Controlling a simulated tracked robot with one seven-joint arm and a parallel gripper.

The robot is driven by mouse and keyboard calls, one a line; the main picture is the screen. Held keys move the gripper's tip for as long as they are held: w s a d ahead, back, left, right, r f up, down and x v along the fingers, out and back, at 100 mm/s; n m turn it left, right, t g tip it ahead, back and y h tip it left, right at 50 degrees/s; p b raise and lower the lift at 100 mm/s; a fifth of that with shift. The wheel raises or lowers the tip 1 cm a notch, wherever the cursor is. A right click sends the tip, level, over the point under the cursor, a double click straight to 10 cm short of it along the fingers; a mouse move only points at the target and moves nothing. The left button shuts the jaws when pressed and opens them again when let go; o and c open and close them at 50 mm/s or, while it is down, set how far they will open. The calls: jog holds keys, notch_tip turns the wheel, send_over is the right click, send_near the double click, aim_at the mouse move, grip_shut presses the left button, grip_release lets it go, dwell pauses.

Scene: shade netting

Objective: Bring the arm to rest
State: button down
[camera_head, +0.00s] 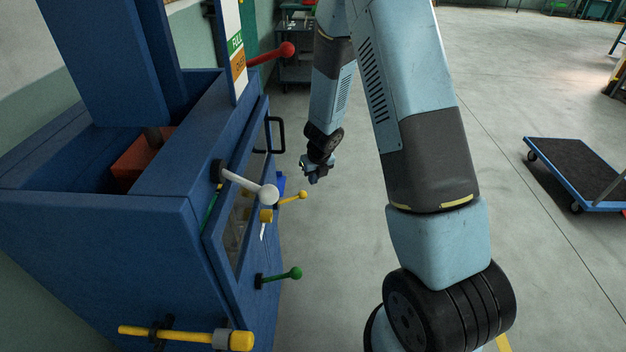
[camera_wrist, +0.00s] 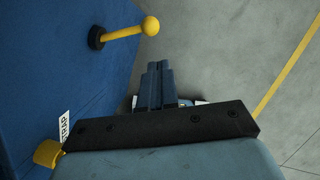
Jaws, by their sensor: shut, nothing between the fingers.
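My arm reaches up and over from the right in the head view and hangs down beside the blue machine. My gripper (camera_head: 313,178) is at its lower end, in the air right of the machine's front. In the wrist view my gripper (camera_wrist: 160,68) shows two fingers side by side, shut and empty. A lever with a yellow ball (camera_wrist: 150,26) sticks out from the blue wall, above and left of the fingers and apart from them. Whether any part of the arm touches the machine is not visible.
The blue machine (camera_head: 90,240) carries levers with red (camera_head: 286,50), white (camera_head: 268,194), yellow (camera_head: 302,195) and green (camera_head: 296,272) balls, plus a black handle (camera_head: 281,134). A blue cart (camera_head: 580,172) stands at right. Grey floor (camera_head: 340,270) between them is clear.

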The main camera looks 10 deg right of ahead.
jog(key=shift+r, duration=0.1)
dwell(0.3)
jog(key=s+d+r+m+t+h, duration=0.15)
jog(key=d+r+m, duration=0.25)
jog(key=r+m, duration=0.45)
jog(key=s+d+r+m+t+h, duration=0.1)
jog(key=s+d+r+m+h, duration=0.3)
jog(key=r, duration=0.7)
jog(key=d+r+m+t+y, duration=0.1)
jog(key=d+r+m+t, duration=0.15)
jog(key=r+m, duration=0.65)
jog(key=s+a+r+m+g+y, duration=0.1)
jog(key=s+r+m, duration=0.2)
jog(key=s+m, duration=0.2)
jog(key=s+a+r+m+y, duration=0.1)
jog(key=s+r+m, duration=0.2)
jog(key=s, duration=0.9)
jog(key=s+a+r+m+g+y, duration=0.1)
jog(key=s+r+m, duration=0.3)
jog(key=s+m, duration=0.5)
jog(key=shift+s+a+g+y, duration=0.15)
jog(key=shift+a+g+y, duration=0.15)
jog(key=shift+a+y, duration=0.05)
jog(key=c, duration=1.8)
grip_release()
